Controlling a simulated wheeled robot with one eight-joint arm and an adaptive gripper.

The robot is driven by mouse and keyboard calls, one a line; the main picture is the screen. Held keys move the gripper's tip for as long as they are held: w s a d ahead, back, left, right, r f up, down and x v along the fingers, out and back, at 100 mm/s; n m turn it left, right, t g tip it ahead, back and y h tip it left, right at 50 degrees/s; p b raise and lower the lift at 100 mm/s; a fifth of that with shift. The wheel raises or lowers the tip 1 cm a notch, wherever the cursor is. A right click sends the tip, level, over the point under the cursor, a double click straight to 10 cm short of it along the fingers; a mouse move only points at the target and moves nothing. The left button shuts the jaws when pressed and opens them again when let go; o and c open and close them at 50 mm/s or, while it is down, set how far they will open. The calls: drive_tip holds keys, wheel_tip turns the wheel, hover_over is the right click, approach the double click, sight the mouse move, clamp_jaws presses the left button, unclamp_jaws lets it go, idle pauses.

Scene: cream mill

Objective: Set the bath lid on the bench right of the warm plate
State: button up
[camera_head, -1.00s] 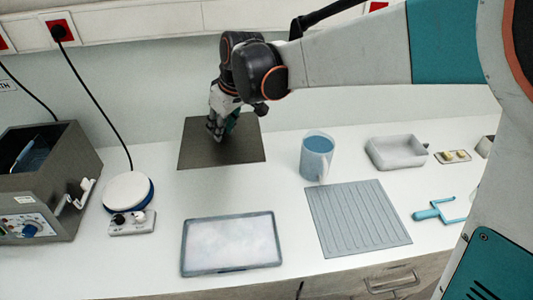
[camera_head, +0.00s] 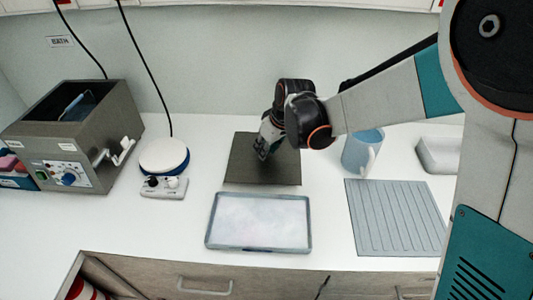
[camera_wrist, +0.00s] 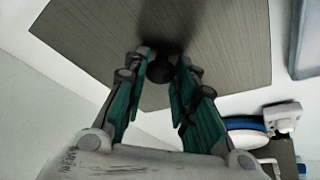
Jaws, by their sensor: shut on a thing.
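The bath lid (camera_head: 250,175) is a flat dark grey square with a small black knob (camera_wrist: 160,69) at its middle. My gripper (camera_head: 263,152) is above the lid and shut on that knob; the wrist view shows its fingers (camera_wrist: 160,78) on either side of it. The lid looks level, low over or on the bench (camera_head: 205,150); I cannot tell whether it touches. It is right of the warm plate (camera_head: 163,153), a white disc with a blue rim, with a gap between. The plate also shows in the wrist view (camera_wrist: 245,125).
The open-topped bath (camera_head: 70,135) stands at the far left. A grey-rimmed tray (camera_head: 258,248) lies just in front of the lid. A blue jug (camera_head: 360,152) stands to the right, with a ribbed grey mat (camera_head: 395,215) in front of it. A small control box (camera_head: 163,187) fronts the plate.

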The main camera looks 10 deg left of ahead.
drive_tip(key=shift+f, duration=1.15)
drive_tip(key=shift+f+b, duration=0.15)
drive_tip(key=shift+b, duration=0.2)
drive_tip(key=o, duration=1)
drive_tip(key=p+v, duration=0.4)
drive_tip(key=v, duration=0.8)
drive_tip(key=shift+r, duration=0.2)
